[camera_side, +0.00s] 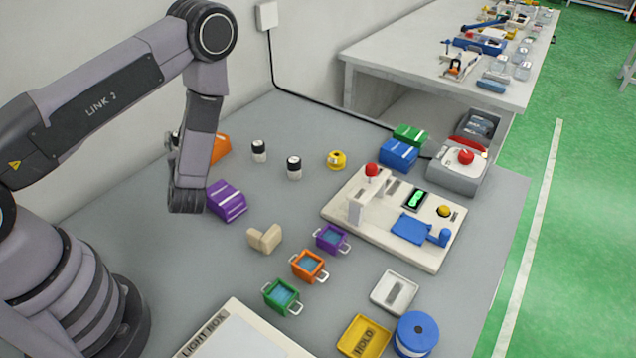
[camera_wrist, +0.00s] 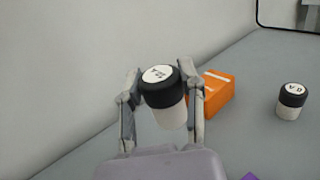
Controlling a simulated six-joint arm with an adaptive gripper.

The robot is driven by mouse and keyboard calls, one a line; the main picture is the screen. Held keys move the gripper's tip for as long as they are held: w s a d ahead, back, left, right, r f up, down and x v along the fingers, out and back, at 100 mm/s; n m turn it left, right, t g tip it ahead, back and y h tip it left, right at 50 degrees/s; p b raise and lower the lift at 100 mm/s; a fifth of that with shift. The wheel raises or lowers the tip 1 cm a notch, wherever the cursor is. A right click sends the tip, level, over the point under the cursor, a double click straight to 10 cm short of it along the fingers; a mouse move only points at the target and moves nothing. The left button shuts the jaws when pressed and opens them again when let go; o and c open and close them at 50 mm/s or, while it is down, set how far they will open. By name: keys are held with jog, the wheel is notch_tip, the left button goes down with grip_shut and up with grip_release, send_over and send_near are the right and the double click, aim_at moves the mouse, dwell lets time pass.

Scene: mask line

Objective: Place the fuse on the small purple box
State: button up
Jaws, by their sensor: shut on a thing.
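My gripper (camera_wrist: 160,98) is shut on a fuse (camera_wrist: 170,115), a white cylinder with a black cap and a label on top, held upright between the fingers. In the side view the gripper and held fuse are mostly hidden behind my arm. A purple box (camera_side: 227,201) with white stripes lies on the grey table just right of my wrist; a purple corner (camera_wrist: 250,176) shows at the bottom of the wrist view. A small purple bin (camera_side: 331,239) with handles stands further right. Two more fuses stand on the table, one nearer (camera_side: 294,168) and one further back (camera_side: 259,151).
An orange box (camera_side: 220,149) lies behind my wrist. Orange (camera_side: 309,266) and green (camera_side: 281,297) bins, a beige block (camera_side: 265,238), a yellow round piece (camera_side: 337,160) and a fixture board (camera_side: 430,258) stand right. A wall runs behind.

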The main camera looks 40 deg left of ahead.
jog(key=r, duration=0.2)
send_over(223, 193)
notch_tip(223, 193, down, 8)
jog(key=shift+f, duration=0.1)
jog(key=o, duration=1.2)
jog(key=shift+f, duration=0.1)
jog(key=shift+c, duration=0.2)
